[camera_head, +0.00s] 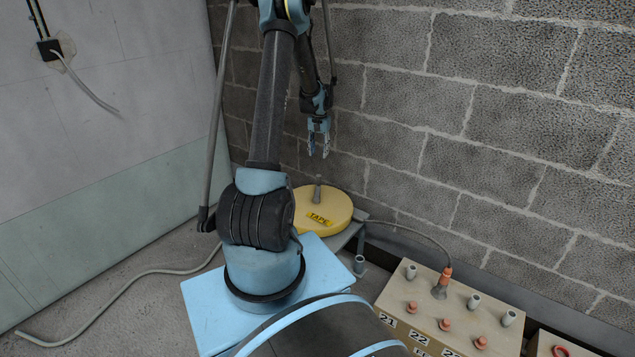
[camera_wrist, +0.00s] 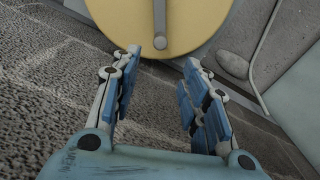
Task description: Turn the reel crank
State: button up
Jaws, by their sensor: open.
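The yellow reel (camera_head: 334,211) with a "TAPE" label lies flat on a low stand near the corner by the block wall. Its crank, a grey upright handle (camera_head: 317,190), stands up from the reel's top. In the wrist view the yellow reel (camera_wrist: 200,38) shows at the top, with the grey crank (camera_wrist: 160,25) lying across its face and ending in a round knob. My gripper (camera_head: 319,154) is open and empty, above the reel's crank and apart from it. In the wrist view its fingers (camera_wrist: 160,75) are spread, with the crank just beyond and between them.
A tan box (camera_head: 452,305) with numbered labels, several pegs and a plugged cable stands at the right. The block wall (camera_head: 480,110) is close behind the reel. A grey cable (camera_head: 130,280) runs over the floor at the left. A pale panel wall (camera_head: 110,120) bounds the left.

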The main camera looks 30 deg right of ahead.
aim_at(319, 175)
notch_tip(319, 175, down, 16)
jog(key=shift+r, duration=0.25)
dwell(0.4)
jog(key=shift+c, duration=0.6)
grip_shut()
